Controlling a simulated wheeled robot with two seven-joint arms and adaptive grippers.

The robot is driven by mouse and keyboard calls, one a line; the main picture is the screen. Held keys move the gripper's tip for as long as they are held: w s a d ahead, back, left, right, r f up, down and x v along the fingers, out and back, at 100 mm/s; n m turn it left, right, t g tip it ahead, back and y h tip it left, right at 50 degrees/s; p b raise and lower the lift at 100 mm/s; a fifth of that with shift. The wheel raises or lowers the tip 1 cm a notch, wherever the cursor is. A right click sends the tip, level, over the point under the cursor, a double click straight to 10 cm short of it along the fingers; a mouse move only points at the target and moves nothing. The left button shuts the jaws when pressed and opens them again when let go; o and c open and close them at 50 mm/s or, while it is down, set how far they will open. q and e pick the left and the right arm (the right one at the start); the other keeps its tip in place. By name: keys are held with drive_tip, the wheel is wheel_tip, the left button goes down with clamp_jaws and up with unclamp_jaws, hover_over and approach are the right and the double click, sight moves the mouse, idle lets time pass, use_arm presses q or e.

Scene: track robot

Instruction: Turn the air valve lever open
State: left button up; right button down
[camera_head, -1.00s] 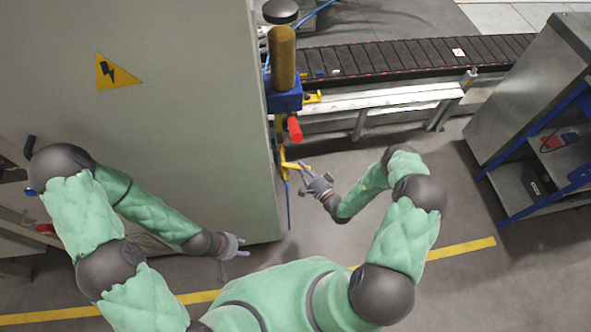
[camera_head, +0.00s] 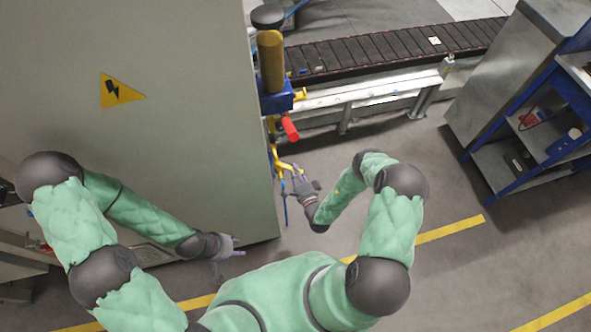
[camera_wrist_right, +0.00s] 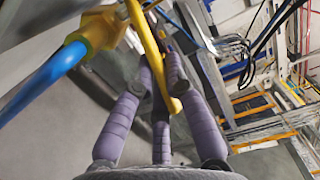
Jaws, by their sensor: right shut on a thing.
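The yellow air valve lever (camera_head: 289,166) sticks out to the right from the cabinet's edge, below a red handle. In the right wrist view the lever (camera_wrist_right: 152,55) runs down between the purple fingers of my right gripper (camera_wrist_right: 165,75). The yellow valve body (camera_wrist_right: 97,33) shows there with a blue hose joined to it. In the head view my right gripper (camera_head: 295,177) is at the lever's free end, shut on it. My left gripper (camera_head: 240,247) is low by the cabinet's bottom corner, away from the valve; its fingers are too small to judge.
The tall grey cabinet (camera_head: 130,150) fills the left. The red handle (camera_head: 289,127) and blue block (camera_head: 277,100) are just above the valve. A conveyor (camera_head: 385,47) runs behind. A shelf unit (camera_head: 515,85) stands at the right. The floor between is clear.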

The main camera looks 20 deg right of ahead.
drive_tip(key=c, duration=1.2)
unclamp_jaws()
drive_tip(key=shift+c, duration=0.2)
drive_tip(key=shift+s, duration=0.1)
drive_tip(key=s, duration=1.1)
drive_tip(key=shift+s+d, duration=0.25)
drive_tip(key=shift+s, duration=0.1)
